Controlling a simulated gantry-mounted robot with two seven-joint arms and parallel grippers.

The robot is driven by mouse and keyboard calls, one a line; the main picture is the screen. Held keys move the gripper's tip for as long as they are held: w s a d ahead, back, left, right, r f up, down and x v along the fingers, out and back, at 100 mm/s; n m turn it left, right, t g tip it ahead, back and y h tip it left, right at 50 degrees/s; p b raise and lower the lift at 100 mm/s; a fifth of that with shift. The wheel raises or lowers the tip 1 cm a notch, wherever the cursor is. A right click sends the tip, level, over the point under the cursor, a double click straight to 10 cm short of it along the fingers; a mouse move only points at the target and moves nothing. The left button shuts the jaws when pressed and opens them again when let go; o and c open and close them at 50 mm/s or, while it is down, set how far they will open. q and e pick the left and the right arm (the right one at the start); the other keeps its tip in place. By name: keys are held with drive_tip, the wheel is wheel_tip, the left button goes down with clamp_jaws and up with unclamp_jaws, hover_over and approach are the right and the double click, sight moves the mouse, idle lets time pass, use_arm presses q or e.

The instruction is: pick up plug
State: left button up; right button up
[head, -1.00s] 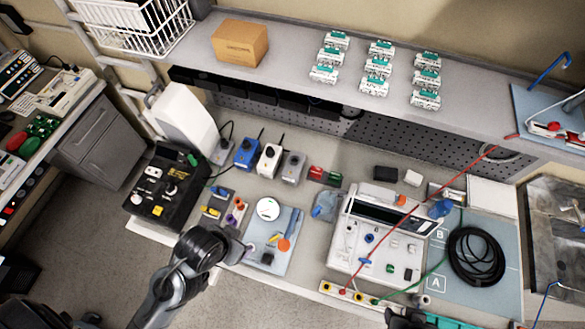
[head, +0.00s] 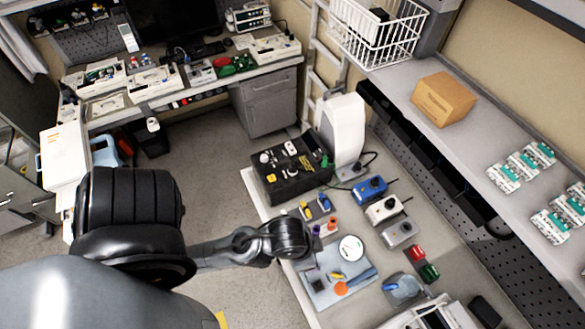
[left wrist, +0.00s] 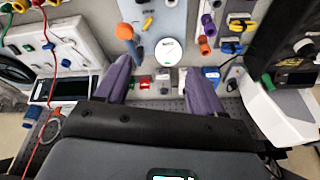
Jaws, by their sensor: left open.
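Several small coloured connectors lie on the bench, and I cannot tell which is the plug meant. On the light-blue board (head: 318,292) are an orange piece (head: 341,288), a yellow one (head: 336,275) and a white round disc (head: 351,248). The left wrist view also shows the orange piece (left wrist: 125,31) and the disc (left wrist: 168,52). Purple and orange connectors (left wrist: 205,45) and yellow-blue ones (left wrist: 232,48) sit beside the board. My left gripper (left wrist: 158,66) is open and empty, its purple fingers apart over the bench. In the head view my arm mostly hides it. My right gripper is out of view.
A black box with knobs (head: 290,170) and a tall white device (head: 343,130) stand behind the connectors. Blue (head: 371,189), white (head: 384,209) and grey (head: 400,233) small boxes stand in a row. A shelf with a cardboard box (head: 443,98) runs along the right.

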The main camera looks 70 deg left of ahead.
use_arm(q)
drive_tip(key=shift+c, duration=1)
